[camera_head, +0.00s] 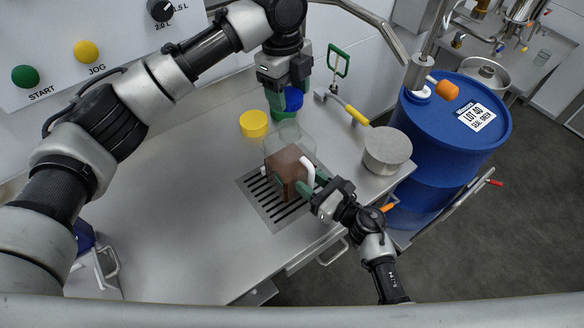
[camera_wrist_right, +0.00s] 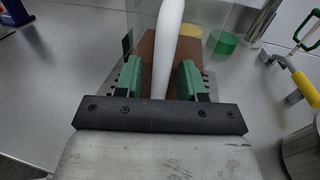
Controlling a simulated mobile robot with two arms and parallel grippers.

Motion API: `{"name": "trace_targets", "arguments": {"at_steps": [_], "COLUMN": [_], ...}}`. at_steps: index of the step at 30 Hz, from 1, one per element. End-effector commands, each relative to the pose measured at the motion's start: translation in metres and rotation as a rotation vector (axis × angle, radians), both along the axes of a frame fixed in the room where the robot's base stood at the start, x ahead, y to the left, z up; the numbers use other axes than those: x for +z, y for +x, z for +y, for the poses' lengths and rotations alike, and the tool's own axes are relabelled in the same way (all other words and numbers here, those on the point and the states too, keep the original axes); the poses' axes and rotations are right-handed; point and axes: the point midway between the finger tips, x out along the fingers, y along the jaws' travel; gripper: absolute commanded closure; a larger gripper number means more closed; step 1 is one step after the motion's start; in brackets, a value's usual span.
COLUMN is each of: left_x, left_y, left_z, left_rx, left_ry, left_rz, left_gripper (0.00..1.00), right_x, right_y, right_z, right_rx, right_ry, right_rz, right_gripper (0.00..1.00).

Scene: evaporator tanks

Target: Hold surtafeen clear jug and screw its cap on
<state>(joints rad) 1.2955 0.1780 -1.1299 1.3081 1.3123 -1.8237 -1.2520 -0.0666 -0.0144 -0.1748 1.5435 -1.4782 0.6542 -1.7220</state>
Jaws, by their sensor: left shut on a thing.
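The clear jug (camera_head: 278,150) stands upright on the drain grate, with brown contents (camera_head: 285,178) in its lower part. Its white handle (camera_head: 307,168) faces my right gripper (camera_head: 303,182). In the right wrist view the handle (camera_wrist_right: 170,40) passes between the two green fingers of my right gripper (camera_wrist_right: 158,80), with gaps on both sides, so it is open around the handle. My left gripper (camera_head: 288,85) is shut on a blue cap (camera_head: 293,98), held behind and above the jug, apart from it. The jug's top is see-through and its mouth is hard to make out.
A yellow lid (camera_head: 253,124) and a green round piece (camera_head: 283,114) lie behind the jug. A yellow-handled tool (camera_head: 355,114) and a steel pot (camera_head: 387,146) are to the right. A blue drum (camera_head: 440,135) stands beyond the bench. The bench's left side (camera_head: 180,220) is clear.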

Motion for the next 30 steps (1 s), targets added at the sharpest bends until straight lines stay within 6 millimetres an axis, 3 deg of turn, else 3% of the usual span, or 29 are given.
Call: {"name": "trace_targets", "arguments": {"at_steps": [1, 7, 16, 25, 30], "left_x": [0.0, 0.0, -0.003, -0.044, -0.05], "left_y": [0.0, 0.0, 0.0, 0.0, 0.0], "left_z": [0.0, 0.0, 0.0, 0.0, 0.0], "left_rx": [0.0, 0.0, 0.0, 0.002, 0.0], "left_ry": [0.0, 0.0, 0.0, 0.0, -0.001], "left_rz": [0.0, 0.0, 0.001, 0.003, 0.001], "left_gripper": [0.64, 0.64, 0.64, 0.64, 0.64], "right_x": [0.0, 0.0, 0.0, 0.0, 0.0], "right_y": [0.0, 0.0, 0.0, 0.0, 0.0], "right_z": [0.0, 0.0, -0.001, -0.001, -0.001], "right_rx": [0.0, 0.0, 0.0, 0.0, 0.0], "right_ry": [0.0, 0.0, 0.0, 0.0, 0.0], "right_rz": [0.0, 0.0, 0.0, 0.0, 0.0], "right_gripper": [0.69, 0.99, 1.0, 1.0, 1.0]}}
